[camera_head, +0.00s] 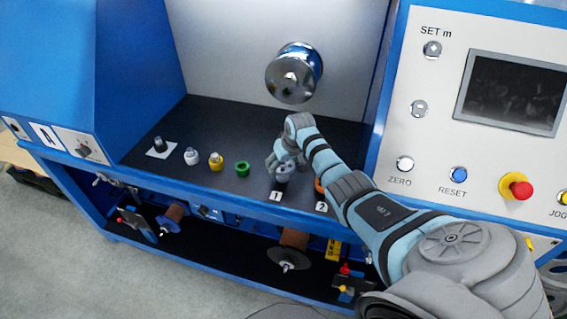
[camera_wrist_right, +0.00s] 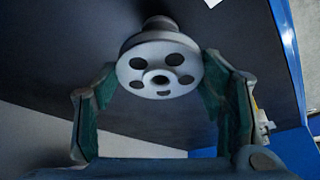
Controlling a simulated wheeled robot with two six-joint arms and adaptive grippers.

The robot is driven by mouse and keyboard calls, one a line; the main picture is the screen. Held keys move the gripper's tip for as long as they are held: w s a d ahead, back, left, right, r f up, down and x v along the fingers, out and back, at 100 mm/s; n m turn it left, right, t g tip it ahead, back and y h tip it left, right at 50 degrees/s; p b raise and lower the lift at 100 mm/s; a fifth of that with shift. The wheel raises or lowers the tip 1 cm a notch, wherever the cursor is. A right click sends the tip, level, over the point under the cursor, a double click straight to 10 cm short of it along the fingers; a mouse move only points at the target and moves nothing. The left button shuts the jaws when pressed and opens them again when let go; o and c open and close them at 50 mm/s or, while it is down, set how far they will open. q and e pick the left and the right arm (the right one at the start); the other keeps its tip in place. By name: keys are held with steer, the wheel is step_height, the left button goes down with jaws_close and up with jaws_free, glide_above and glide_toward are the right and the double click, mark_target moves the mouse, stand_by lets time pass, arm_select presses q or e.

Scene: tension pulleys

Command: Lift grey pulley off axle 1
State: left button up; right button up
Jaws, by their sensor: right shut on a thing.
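The grey pulley (camera_head: 283,173) is at the axle marked 1 (camera_head: 275,196), near the front edge of the dark deck. In the right wrist view the grey pulley (camera_wrist_right: 158,65) shows as a pale disc with several holes and a central hub, with a dark post behind it. My right gripper (camera_head: 284,163) reaches down over it and is shut on it. In the wrist view its two fingers (camera_wrist_right: 158,92) stand on either side of the disc. I cannot tell how far the pulley sits along the axle. My left gripper is not in view.
An orange pulley (camera_head: 319,186) is close by at the axle marked 2 (camera_head: 321,207), partly behind my arm. Green (camera_head: 242,169), yellow (camera_head: 216,162), white (camera_head: 191,157) and black (camera_head: 158,145) pieces stand to the left. A chrome roller (camera_head: 290,77) juts from the back wall above.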

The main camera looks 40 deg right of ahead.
step_height(320, 180, up, 2)
steer(key=shift+r+p, duration=0.1)
steer(key=shift+p, duration=0.65)
step_height(320, 180, up, 4)
steer(key=shift+f, duration=0.1)
